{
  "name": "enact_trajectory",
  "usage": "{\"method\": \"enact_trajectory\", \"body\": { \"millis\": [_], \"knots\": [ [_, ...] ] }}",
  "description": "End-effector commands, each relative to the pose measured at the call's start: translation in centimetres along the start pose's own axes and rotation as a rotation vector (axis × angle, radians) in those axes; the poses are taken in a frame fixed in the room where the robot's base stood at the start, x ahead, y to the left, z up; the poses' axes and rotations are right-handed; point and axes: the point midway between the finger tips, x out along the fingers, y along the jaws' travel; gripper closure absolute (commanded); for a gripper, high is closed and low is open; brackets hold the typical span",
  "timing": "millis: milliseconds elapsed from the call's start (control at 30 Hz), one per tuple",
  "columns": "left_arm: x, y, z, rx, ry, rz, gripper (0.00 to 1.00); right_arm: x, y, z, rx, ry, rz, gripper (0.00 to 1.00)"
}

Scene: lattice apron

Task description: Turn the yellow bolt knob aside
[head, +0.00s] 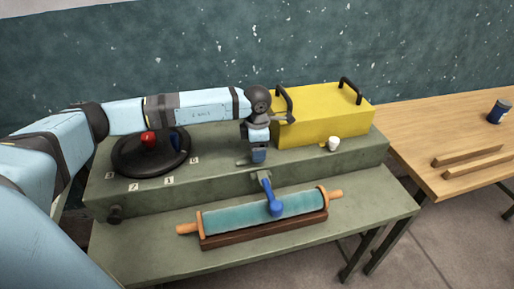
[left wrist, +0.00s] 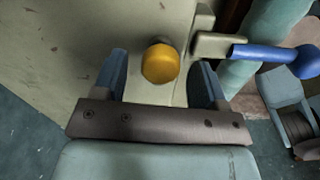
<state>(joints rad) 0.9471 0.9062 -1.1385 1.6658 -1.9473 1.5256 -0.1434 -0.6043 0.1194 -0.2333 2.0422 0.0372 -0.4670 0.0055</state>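The yellow bolt knob (left wrist: 160,63) shows in the left wrist view as a round knob on a pale surface. My left gripper (left wrist: 160,78) is open, with one finger on each side of the knob. I see gaps between the knob and both fingers; whether the tips reach its depth is not clear. In the head view my left gripper (head: 258,154) points down at the green bench's upper step, in front of the yellow box, and the knob is not visible there. My right gripper is in neither view.
A blue-handled lever (head: 271,200) sticks out close to the gripper, over a teal roller (head: 235,212). A yellow box (head: 325,115) with black handles and a white knob (head: 333,143) stand right. A red-knobbed black dial (head: 130,163) is left.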

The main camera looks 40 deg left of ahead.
Motion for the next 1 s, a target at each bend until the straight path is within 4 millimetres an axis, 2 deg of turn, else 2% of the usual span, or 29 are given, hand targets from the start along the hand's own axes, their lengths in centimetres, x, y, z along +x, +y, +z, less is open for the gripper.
{"method": "enact_trajectory", "body": {
  "millis": [233, 367, 467, 800, 1000],
  "knots": [
    [0.0, -0.1, 0.0, 0.000, 0.001, -0.001, 0.34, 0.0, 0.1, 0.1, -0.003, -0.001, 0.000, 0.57],
    [-0.9, 0.0, 0.0, 0.000, -0.001, 0.000, 0.34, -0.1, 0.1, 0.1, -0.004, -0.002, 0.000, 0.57],
    [-2.5, 0.0, 0.0, 0.001, -0.001, 0.000, 0.34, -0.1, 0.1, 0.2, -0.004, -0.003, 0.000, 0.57],
    [-10.2, 0.0, 0.1, 0.000, -0.002, 0.001, 0.34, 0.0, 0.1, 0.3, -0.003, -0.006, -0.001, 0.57],
    [-12.9, 0.0, 0.0, 0.001, 0.001, 0.000, 0.34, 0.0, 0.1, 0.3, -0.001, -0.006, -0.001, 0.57]
  ]
}}
